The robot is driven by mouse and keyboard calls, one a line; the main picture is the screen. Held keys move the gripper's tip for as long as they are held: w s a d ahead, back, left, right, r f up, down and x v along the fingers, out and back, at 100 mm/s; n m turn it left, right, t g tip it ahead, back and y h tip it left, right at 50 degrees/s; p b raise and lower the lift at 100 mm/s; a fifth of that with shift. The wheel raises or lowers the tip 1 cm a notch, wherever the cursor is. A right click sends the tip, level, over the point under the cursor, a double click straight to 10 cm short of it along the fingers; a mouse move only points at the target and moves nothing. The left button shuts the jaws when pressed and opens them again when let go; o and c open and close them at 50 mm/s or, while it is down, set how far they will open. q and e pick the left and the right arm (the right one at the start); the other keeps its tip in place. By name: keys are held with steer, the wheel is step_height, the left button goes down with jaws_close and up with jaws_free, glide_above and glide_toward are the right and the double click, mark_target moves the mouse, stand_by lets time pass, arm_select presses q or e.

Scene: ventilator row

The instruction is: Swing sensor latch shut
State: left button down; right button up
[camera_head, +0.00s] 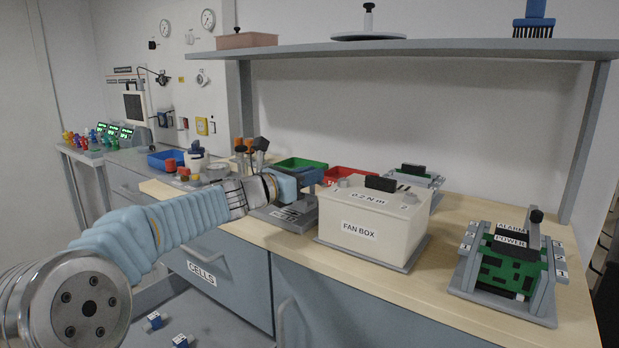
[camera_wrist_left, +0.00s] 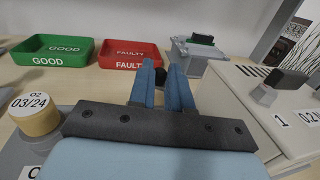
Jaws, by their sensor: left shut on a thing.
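My left gripper (camera_head: 312,180) reaches in from the left over a low grey unit (camera_head: 290,214), just left of the fan box. In the left wrist view its two blue fingers (camera_wrist_left: 168,84) are close together on a small dark piece (camera_wrist_left: 160,76), which looks like the sensor latch's handle. The rest of the latch is hidden behind the fingers and palm, so its angle cannot be told. My right gripper is not in view.
The white fan box (camera_head: 372,222) stands close on the gripper's right. Green GOOD (camera_wrist_left: 48,50) and red FAULTY (camera_wrist_left: 130,54) trays lie behind. An alarm and power board (camera_head: 508,258) stands at the right. A shelf (camera_head: 420,46) hangs above; bench front between fan box and board is clear.

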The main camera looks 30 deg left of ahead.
arm_select(q)
steer(key=shift+a+f+m+h+b, duration=0.15)
steer(key=shift+a+m+h+b, duration=0.15)
steer(key=shift+m+h, duration=0.35)
steer(key=shift+a+m+g+h+p, duration=0.2)
steer(key=shift+a+m+g+h, duration=0.1)
steer(key=shift+m+g+h, duration=1)
steer(key=shift+a+m+g+h+p, duration=0.25)
steer(key=shift+m+g+h, duration=0.5)
steer(key=shift+h, duration=1)
steer(key=c, duration=1.1)
jaws_free()
steer(key=shift+o, duration=0.2)
steer(key=shift+s, duration=0.1)
steer(key=b+v, duration=0.2)
steer(key=v, duration=1.1)
steer(key=shift+s+a, duration=0.15)
steer(key=shift+a, duration=0.2)
